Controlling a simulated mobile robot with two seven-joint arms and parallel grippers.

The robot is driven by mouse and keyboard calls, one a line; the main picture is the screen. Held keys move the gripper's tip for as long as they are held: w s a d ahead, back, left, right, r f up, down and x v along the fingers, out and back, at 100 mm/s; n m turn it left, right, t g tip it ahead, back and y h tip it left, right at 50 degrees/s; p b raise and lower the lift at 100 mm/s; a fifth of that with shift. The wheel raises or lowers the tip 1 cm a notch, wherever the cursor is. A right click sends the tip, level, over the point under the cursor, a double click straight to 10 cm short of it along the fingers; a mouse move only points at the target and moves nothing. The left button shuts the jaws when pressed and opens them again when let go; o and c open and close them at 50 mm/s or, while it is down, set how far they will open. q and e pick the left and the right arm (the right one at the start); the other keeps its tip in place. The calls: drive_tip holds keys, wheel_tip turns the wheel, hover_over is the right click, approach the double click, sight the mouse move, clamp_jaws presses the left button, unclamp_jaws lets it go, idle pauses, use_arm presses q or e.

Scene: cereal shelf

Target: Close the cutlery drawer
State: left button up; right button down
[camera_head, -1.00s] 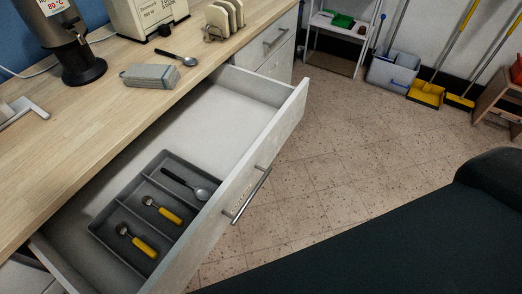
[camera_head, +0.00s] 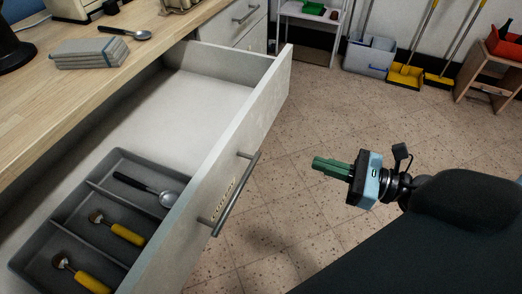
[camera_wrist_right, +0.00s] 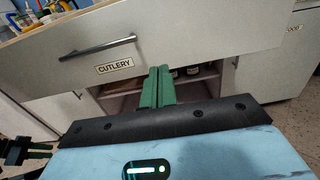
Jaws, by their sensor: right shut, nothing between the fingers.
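The cutlery drawer (camera_head: 238,135) is pulled far out from under the worktop. Its white front carries a metal bar handle (camera_head: 236,194) and, in the right wrist view, a label reading CUTLERY (camera_wrist_right: 115,66). A grey tray (camera_head: 122,158) inside the drawer holds spoons, one black-handled and two yellow-handled. My right gripper (camera_head: 316,163) has green fingers and is shut and empty. It is in front of the drawer, to the right of the handle and apart from it. In the right wrist view the fingers (camera_wrist_right: 158,72) point at the drawer front, right of the label. My left gripper is not seen in the head view.
The wooden worktop (camera_head: 130,70) holds a folded grey cloth (camera_head: 88,53) and a spoon (camera_head: 125,32). Brooms with yellow dustpans (camera_head: 405,77), a grey bucket (camera_head: 368,58) and a small wooden cabinet (camera_head: 488,80) stand at the back. The tiled floor before the drawer is clear.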

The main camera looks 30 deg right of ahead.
drive_tip(key=p, duration=0.3)
approach(250, 141)
drive_tip(key=x, duration=0.5)
drive_tip(key=shift+w+a+r, duration=0.15)
drive_tip(key=shift+a, duration=0.05)
drive_tip(key=shift+w+a, duration=0.4)
drive_tip(key=shift+w, duration=0.05)
drive_tip(key=shift+w+a, duration=0.1)
